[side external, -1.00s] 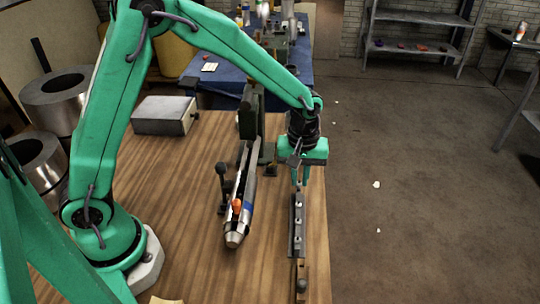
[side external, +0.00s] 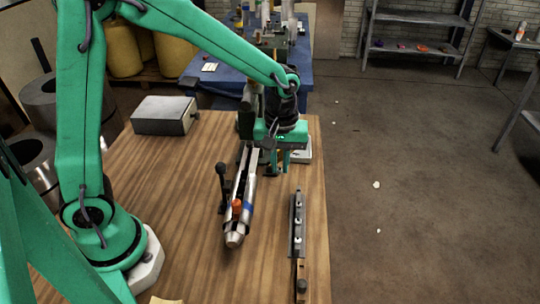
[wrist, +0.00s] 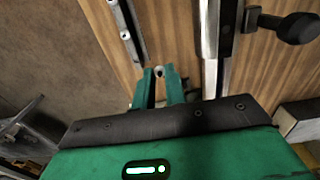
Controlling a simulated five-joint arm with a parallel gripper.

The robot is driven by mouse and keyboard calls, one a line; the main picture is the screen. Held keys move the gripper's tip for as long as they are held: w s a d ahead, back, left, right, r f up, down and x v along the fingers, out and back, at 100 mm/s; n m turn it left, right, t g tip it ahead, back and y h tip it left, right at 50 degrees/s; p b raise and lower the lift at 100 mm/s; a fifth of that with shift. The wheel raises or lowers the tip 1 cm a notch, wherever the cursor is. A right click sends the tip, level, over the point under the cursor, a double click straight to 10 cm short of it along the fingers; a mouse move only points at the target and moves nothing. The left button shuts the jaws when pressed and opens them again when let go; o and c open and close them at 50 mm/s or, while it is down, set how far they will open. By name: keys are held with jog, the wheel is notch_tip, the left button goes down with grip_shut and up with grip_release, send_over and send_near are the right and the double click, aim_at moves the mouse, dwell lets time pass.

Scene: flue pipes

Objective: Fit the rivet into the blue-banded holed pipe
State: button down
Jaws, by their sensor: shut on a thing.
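The blue-banded pipe (side external: 252,188) is silver with a tapered near end and lies lengthwise on the table. Its blue band (side external: 248,210) is near the tapered end, and an orange piece (side external: 237,207) sits beside it. I cannot make out the hole. My gripper (side external: 280,160) points down above the table, to the right of the pipe's far end and apart from it. In the wrist view my gripper (wrist: 158,84) is shut on a small metallic rivet (wrist: 158,71) between the fingertips. Part of a silver pipe (wrist: 209,35) shows to its right.
A dark rack (side external: 298,228) with several rivets runs along the table's right side. A black-knobbed lever (side external: 221,172) stands left of the pipe. A dark upright stand (side external: 247,112) is behind it. A grey box (side external: 164,115) sits at the back left.

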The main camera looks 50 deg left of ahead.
send_near(244, 183)
jog(key=shift+w+a+f, duration=0.15)
jog(key=shift+w+f, duration=0.65)
jog(key=shift+s+a+r, duration=0.25)
jog(key=shift+s+r, duration=0.05)
jog(key=shift+s, duration=0.35)
jog(key=shift+f, duration=0.8)
jog(key=shift+f, duration=0.35)
jog(key=shift+f, duration=0.35)
jog(key=shift+f, duration=0.7)
jog(key=shift+f, duration=0.8)
